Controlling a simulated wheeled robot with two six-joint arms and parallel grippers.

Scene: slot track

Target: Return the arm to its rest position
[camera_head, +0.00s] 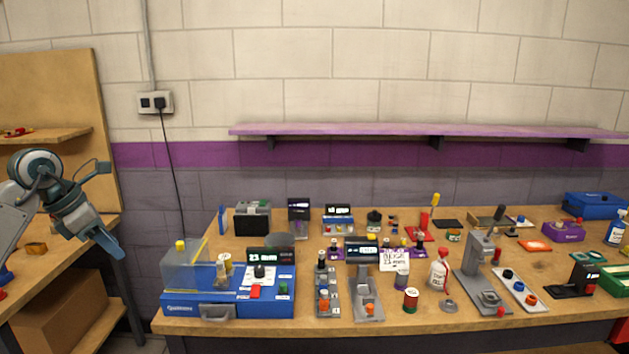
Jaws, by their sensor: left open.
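My left gripper (113,210) is in the head view at the left, at the end of my left arm (45,185). Its two fingers are spread wide apart, one pointing up and right, the other down and right, with nothing between them. It is in the air left of the main workbench (190,325), in front of the wooden side shelf unit, and touches nothing that I can make out. My right gripper is not in this view.
A blue machine (180,302) with a clear cover stands at the bench's left end. Several small devices, bottles and holders crowd the bench. A purple shelf (400,131) runs along the wall above. A wooden side unit (60,245) stands behind my left arm.

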